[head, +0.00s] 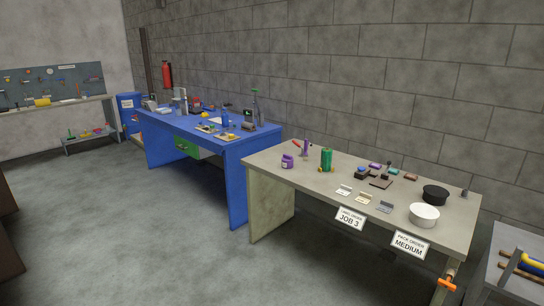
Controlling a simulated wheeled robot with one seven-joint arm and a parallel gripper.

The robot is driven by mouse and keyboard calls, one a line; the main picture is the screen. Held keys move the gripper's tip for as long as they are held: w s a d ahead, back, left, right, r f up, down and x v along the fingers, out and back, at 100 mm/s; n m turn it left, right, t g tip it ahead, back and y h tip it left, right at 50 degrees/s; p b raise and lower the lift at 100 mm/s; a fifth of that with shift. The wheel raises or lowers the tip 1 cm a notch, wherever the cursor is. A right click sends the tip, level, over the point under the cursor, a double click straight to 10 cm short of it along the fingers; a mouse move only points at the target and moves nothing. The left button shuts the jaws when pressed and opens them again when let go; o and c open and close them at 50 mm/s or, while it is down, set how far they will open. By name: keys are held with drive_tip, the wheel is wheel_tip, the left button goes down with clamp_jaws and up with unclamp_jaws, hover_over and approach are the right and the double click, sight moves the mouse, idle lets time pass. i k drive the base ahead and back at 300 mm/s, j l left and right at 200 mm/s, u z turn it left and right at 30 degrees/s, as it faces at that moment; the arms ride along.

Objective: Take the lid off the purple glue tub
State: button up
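A small purple tub (287,161) stands upright near the left end of the beige table (262,189). Its top looks purple too, but it is too small to tell the lid from the body. A pale patch shows on its front. My gripper is not in view, and nothing touches the tub from the front.
A green cylinder (326,159) and a purple upright item (305,148) stand close to the tub's right. A black pot (435,194) and a white bowl (424,214) are at the table's right. A blue table (236,168) stands behind left. The grey floor (185,240) in front is clear.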

sight(287, 158)
drive_tip(key=i+j+u, duration=0.25)
drive_tip(key=i, duration=0.45)
drive_tip(key=i+u, duration=0.2)
drive_tip(key=i, duration=0.45)
drive_tip(key=i+l+u, duration=0.25)
drive_tip(key=i, duration=0.45)
drive_tip(key=i+l+u, duration=0.1)
drive_tip(key=i+u, duration=0.15)
drive_tip(key=i, duration=0.45)
drive_tip(key=i+z, duration=0.15)
drive_tip(key=i, duration=0.3)
drive_tip(key=i+j+z, duration=0.2)
drive_tip(key=i, duration=0.2)
drive_tip(key=i+j+z, duration=0.15)
drive_tip(key=i, duration=0.3)
drive_tip(key=i+j+z, duration=0.1)
drive_tip(key=i+z, duration=0.3)
drive_tip(key=i+j+z, duration=0.35)
drive_tip(key=i+l, duration=0.1)
